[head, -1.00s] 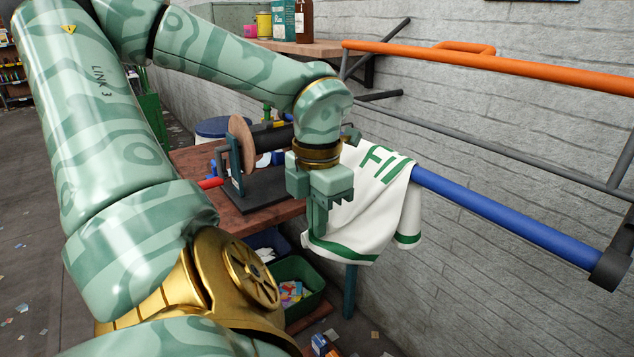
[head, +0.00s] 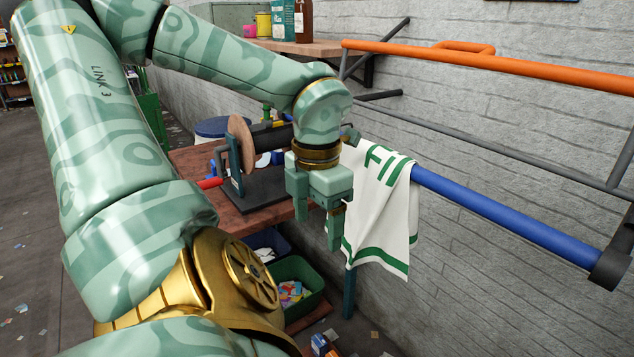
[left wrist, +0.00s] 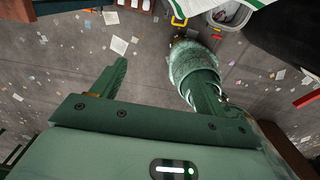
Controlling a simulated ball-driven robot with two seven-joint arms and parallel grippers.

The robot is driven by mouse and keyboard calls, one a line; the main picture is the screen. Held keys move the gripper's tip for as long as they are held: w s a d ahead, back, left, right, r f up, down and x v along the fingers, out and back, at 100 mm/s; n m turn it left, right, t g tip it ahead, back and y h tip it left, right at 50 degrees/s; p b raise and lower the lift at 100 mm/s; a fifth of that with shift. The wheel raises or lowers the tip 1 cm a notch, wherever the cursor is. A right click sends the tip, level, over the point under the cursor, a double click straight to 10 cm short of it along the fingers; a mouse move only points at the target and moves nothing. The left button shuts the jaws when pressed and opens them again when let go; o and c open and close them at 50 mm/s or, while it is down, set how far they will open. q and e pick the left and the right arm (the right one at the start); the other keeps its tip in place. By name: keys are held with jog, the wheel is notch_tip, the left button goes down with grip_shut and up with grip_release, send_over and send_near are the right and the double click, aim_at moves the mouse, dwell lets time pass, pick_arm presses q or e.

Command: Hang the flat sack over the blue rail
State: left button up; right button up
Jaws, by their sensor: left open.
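The flat sack (head: 384,225) is white with green lettering and green stripes. In the head view it is draped over the blue rail (head: 500,217) near the rail's left part, and its cloth hangs down below the rail. My left gripper (head: 318,228) is open and empty, just left of the sack's left edge, pointing down. The open fingers also show in the left wrist view (left wrist: 160,78). A white edge of the sack (left wrist: 250,4) shows at the top of that view. The sack's wall side is hidden. My right gripper is not in view.
An orange rail (head: 500,65) runs above the blue one along the grey brick wall. A wooden bench (head: 190,165) with a dark machine (head: 260,190) stands behind my gripper. A green bin (head: 305,275) sits below. The blue rail's right stretch is clear.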

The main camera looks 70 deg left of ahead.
pick_arm(q)
jog(key=shift+o, duration=0.8)
notch_tip(320, 180, up, 6)
jog(key=p, duration=0.4)
jog(key=shift+f, duration=0.25)
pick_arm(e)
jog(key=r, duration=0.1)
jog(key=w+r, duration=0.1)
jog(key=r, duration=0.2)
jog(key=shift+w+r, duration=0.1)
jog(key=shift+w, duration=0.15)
pick_arm(q)
notch_tip(320, 180, up, 16)
jog(key=p, duration=0.5)
jog(key=shift+r+p, duration=0.15)
jog(key=shift+p, duration=0.15)
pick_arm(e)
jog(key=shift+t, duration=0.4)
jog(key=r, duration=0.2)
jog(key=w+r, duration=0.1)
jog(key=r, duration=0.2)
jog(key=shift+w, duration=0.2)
